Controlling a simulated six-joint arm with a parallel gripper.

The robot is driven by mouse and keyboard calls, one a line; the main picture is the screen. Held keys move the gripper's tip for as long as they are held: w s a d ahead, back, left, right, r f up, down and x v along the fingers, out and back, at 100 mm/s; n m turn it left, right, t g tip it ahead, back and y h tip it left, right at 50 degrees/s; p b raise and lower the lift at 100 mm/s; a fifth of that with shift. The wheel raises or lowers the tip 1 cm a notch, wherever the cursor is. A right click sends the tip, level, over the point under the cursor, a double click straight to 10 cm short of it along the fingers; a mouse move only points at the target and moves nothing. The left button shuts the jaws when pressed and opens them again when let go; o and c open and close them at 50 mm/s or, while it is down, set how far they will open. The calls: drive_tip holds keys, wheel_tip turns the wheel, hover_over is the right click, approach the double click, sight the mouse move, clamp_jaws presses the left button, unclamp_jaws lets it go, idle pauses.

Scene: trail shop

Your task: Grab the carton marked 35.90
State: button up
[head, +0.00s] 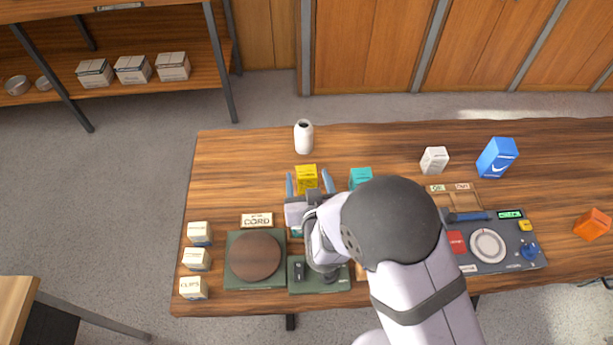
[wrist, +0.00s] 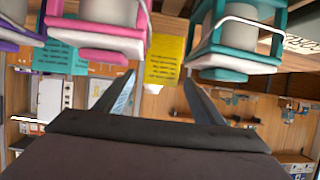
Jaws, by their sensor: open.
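Several cartons stand on the wooden table, and I cannot read a 35.90 mark on any of them. A yellow carton (head: 307,174) stands between the fingers of my gripper (head: 308,184) in the head view. In the wrist view the yellow carton (wrist: 163,60) shows printed lines too blurred to read, beyond and between the open fingertips (wrist: 158,82). I cannot tell if either finger touches it. A teal carton (head: 361,176) stands to its right, partly behind my arm. A white carton (head: 434,160), a blue carton (head: 497,157) and an orange carton (head: 592,224) are farther right.
A white bottle (head: 304,136) stands behind the yellow carton. Small cream boxes (head: 198,233) line the left edge, near a sign reading CORD (head: 257,220) and a round brown disc (head: 255,256). A dark console (head: 510,255) lies at right. My arm hides the table's front middle.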

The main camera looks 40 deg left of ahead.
sight(307, 173)
drive_tip(key=shift+x, duration=1.25)
drive_tip(key=c, duration=1.2)
drive_tip(key=shift+r, duration=0.15)
drive_tip(key=shift+r+b, duration=0.5)
drive_tip(key=shift+r, duration=4.4)
